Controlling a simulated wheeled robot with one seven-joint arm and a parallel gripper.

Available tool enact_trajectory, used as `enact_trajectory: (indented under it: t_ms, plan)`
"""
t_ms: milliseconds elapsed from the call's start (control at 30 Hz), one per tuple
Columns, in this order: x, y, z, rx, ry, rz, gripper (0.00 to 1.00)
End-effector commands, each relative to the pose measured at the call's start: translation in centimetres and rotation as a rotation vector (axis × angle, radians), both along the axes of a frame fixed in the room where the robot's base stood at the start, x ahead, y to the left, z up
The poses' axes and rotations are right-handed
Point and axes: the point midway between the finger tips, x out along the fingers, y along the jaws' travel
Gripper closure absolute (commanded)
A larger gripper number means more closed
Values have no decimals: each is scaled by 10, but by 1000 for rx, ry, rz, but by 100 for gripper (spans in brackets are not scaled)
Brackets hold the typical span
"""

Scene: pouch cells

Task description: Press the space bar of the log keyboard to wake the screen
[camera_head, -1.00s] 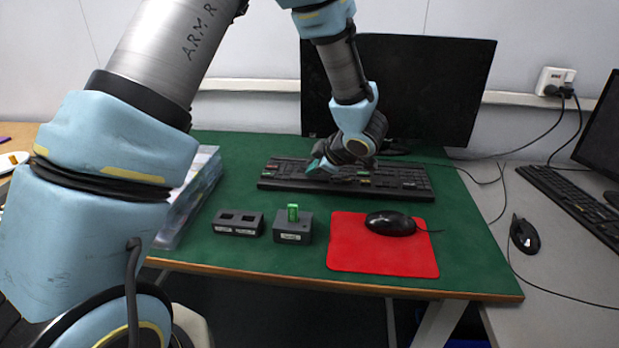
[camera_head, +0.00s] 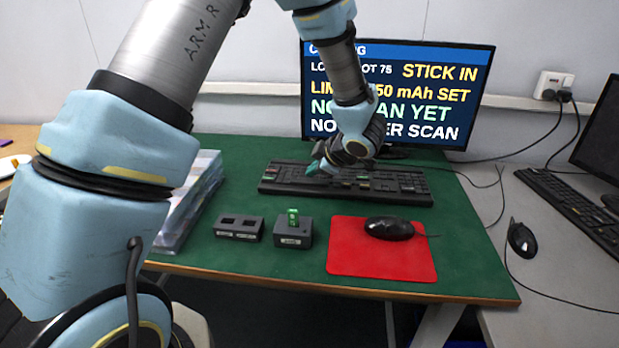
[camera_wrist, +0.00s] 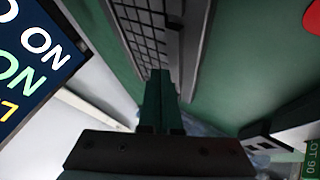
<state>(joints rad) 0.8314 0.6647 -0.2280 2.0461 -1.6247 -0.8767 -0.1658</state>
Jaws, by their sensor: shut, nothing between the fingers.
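The black log keyboard (camera_head: 400,188) lies on the green mat in front of the monitor, and it also shows in the wrist view (camera_wrist: 150,25). The log screen (camera_head: 400,95) is lit, with lines of text including "STICK IN", "mAh SET" and "SCAN"; my arm hides part of it. My gripper (camera_head: 313,169) is shut and empty, over the left-middle part of the keyboard. In the wrist view its closed green-tipped fingers (camera_wrist: 160,85) point at the keyboard's edge. I cannot tell whether the fingertips touch a key. The space bar is not clearly made out.
A black mouse (camera_head: 389,228) sits on a red pad (camera_head: 380,262). Clear trays (camera_head: 190,200) stand at left. A second keyboard (camera_head: 575,205) is at right.

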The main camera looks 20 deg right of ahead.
Motion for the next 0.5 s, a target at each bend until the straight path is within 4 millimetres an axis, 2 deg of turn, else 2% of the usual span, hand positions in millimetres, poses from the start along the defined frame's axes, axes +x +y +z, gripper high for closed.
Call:
enact_trajectory:
  t_ms: [367, 500]
  plan:
    - [0, 0, 3, 0, 0, 0, 100]
    - [0, 0, 10, 0, 0, 0, 100]
